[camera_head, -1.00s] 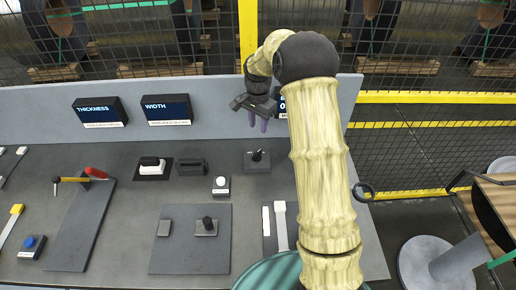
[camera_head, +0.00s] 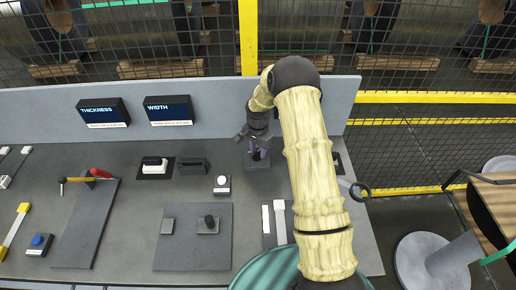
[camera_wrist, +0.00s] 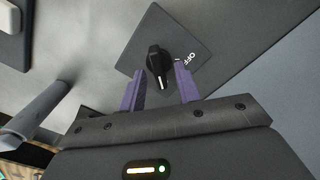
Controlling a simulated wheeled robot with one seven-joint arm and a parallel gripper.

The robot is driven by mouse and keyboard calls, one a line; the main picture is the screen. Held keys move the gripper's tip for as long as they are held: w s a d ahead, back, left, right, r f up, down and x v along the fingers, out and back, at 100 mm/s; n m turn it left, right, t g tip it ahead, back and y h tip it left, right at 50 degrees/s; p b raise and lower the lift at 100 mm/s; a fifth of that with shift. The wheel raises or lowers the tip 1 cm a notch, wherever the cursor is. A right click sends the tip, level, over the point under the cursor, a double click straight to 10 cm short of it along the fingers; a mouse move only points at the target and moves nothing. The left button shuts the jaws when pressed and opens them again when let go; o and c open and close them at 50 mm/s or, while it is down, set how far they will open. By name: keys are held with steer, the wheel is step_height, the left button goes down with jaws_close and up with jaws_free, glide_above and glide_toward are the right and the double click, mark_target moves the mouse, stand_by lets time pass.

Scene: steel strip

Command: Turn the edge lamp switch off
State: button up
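The edge lamp switch looks to be the black rotary knob (camera_wrist: 158,60) on a dark square plate (camera_wrist: 168,33) in the wrist view. An OFF label shows on the plate right of the knob, partly behind a finger. The knob's white mark is at its lower end, not in line with that label. My gripper (camera_wrist: 160,68) is open, its purple fingers on either side of the knob; I cannot tell whether they touch it. In the head view my gripper (camera_head: 257,153) is over the plate (camera_head: 248,163) and hides most of the knob.
A white rocker switch (camera_head: 154,163), a dark block (camera_head: 193,167) and a white button (camera_head: 221,182) stand left of the plate. THICKNESS (camera_head: 103,112) and WIDTH (camera_head: 168,109) displays stand behind. A white-handled lever (camera_head: 280,218) is in front, near my arm.

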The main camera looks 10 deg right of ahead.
jaws_close()
steer(key=shift+w+n+b, duration=0.1)
steer(key=shift+n+b, duration=0.2)
steer(key=shift+n, duration=0.1)
steer(key=n+b, duration=0.1)
steer(key=n, duration=0.1)
steer(key=shift+a+n, duration=0.1)
steer(key=shift+n, duration=0.2)
steer(key=n+b, duration=0.1)
steer(key=n, duration=0.3)
steer(key=shift+w+a+n+b, duration=0.1)
steer(key=shift+n+b, duration=0.2)
steer(key=shift+b, duration=0.05)
steer(key=n, duration=0.3)
steer(key=shift+a+r+n+b, duration=0.1)
steer(key=shift+a+n+b, duration=0.05)
steer(key=shift+n+b, duration=0.15)
steer(key=n, duration=0.4)
steer(key=shift+a, duration=0.1)
steer(key=shift+n, duration=0.3)
